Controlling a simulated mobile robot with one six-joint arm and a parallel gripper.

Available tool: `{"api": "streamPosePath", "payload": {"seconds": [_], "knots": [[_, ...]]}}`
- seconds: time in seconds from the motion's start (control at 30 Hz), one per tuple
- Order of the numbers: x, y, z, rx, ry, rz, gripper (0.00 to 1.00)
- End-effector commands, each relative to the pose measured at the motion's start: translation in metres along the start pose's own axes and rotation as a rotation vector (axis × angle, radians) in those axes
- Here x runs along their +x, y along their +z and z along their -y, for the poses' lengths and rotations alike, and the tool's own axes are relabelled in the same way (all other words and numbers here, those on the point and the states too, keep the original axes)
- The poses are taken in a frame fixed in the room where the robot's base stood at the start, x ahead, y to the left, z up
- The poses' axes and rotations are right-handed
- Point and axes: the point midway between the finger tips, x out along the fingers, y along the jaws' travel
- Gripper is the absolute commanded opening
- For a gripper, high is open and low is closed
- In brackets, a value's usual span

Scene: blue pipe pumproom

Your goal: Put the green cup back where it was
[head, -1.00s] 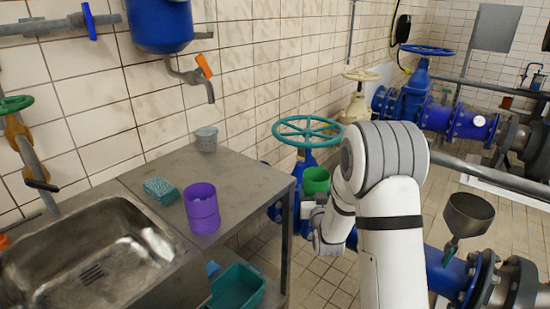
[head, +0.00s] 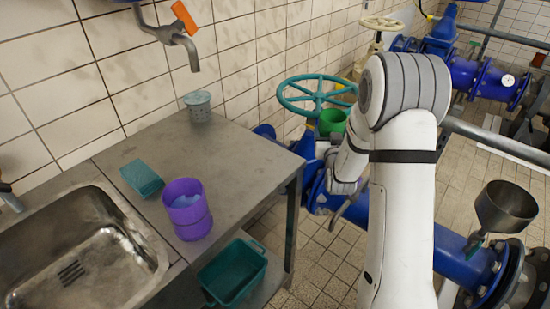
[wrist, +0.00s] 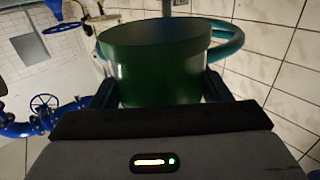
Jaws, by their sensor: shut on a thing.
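The green cup (head: 332,122) is in my gripper (head: 340,155), held upright just right of the steel table, in front of the teal handwheel as the head view shows it. In the wrist view the green cup (wrist: 155,62) fills the space between the two dark fingers of my gripper (wrist: 157,90), which is shut on it. The cup's underside and the fingertips are mostly hidden in the head view by my own arm.
The steel table (head: 235,175) carries a purple cup (head: 187,208), a teal sponge (head: 141,178) and a grey cup (head: 198,106) by the wall. Its right half is bare. A sink (head: 85,250) adjoins left; a teal bin (head: 232,272) sits below. The handwheel (head: 300,95) stands behind.

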Motion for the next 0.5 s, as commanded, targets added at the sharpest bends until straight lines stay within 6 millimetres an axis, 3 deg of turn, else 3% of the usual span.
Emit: {"api": "streamPosePath", "payload": {"seconds": [0.13,0.27,0.5], "knots": [[-0.002,-0.019,0.019,0.000,-0.077,-0.006,0.33],[-0.012,-0.055,0.053,-0.003,-0.243,-0.011,0.33],[-0.060,-0.114,0.121,-0.001,-0.608,-0.006,0.33]]}}
